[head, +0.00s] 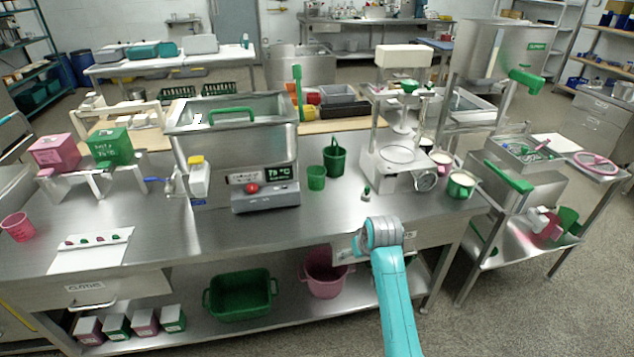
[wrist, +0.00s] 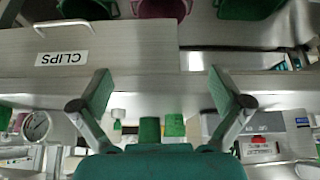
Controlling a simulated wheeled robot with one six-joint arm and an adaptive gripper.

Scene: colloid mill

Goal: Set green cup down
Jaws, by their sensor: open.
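The green cup (head: 317,178) stands upright on the steel bench, just left of a taller green bucket (head: 334,157) with a handle. In the wrist view, which looks upside down, the cup (wrist: 174,125) shows beyond the bench edge, beside the bucket (wrist: 150,129). My gripper (wrist: 158,86) is open, with nothing between its spread fingers. It is at the bench's front near the CLIPS drawer, apart from the cup. In the head view the fingers are hidden; only my teal arm with its grey joint shows.
A steel machine with a red button (head: 252,188) stands left of the cup. A small green-topped bottle (head: 366,193) and a balance with a dial (head: 426,182) stand right. The bench front between is clear. A green tub (head: 240,296) and pink bucket (head: 324,274) sit on the lower shelf.

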